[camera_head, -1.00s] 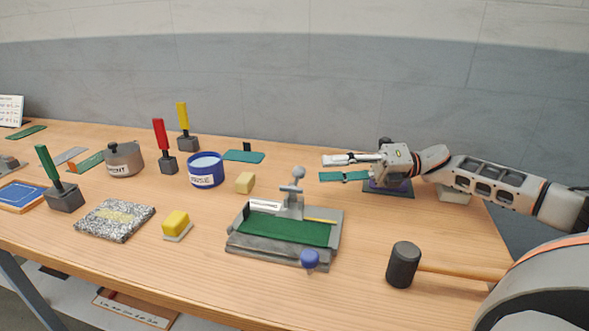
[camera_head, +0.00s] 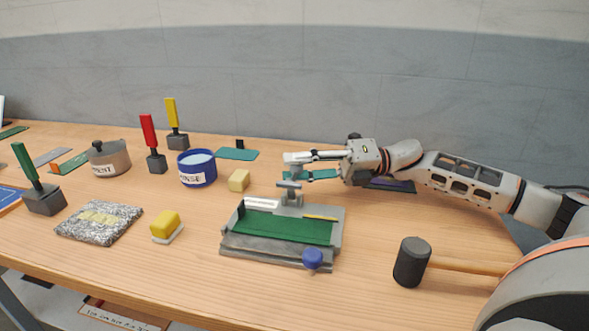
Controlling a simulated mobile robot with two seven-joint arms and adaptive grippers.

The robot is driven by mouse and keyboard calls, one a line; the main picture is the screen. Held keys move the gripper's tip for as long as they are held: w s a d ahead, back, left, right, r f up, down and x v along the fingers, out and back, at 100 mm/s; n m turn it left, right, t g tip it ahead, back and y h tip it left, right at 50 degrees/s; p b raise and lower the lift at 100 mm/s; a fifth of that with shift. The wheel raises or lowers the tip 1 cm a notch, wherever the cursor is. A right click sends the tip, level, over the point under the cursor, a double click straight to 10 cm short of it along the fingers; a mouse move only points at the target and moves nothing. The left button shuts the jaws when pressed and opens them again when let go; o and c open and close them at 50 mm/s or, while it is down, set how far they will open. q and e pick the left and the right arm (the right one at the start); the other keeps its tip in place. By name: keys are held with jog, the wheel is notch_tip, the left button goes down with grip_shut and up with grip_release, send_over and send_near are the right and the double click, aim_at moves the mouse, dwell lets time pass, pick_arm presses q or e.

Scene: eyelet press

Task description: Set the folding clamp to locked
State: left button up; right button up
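A grey fixture (camera_head: 280,252) with a green bed and a blue knob (camera_head: 313,258) stands mid-table; I take it to be the folding clamp. An upright grey post and lever (camera_head: 290,186) rises at its back edge, its top partly hidden by my gripper. My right gripper (camera_head: 292,158) reaches in from the right, its pale fingertips overlapping the top of that lever in the picture. I cannot tell whether they touch it or how far they are apart. A teal strip (camera_head: 322,174) shows just below the fingers; whether it is held is unclear. My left gripper is out of view.
A mallet (camera_head: 411,262) lies at the front right. A blue cup (camera_head: 197,168), a yellow block (camera_head: 238,181) and a yellow-topped pad (camera_head: 167,226) stand left of the fixture. A dark pad (camera_head: 392,185) lies behind my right arm. Table between mallet and fixture is clear.

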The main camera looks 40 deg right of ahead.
grip_shut()
dwell(0.3)
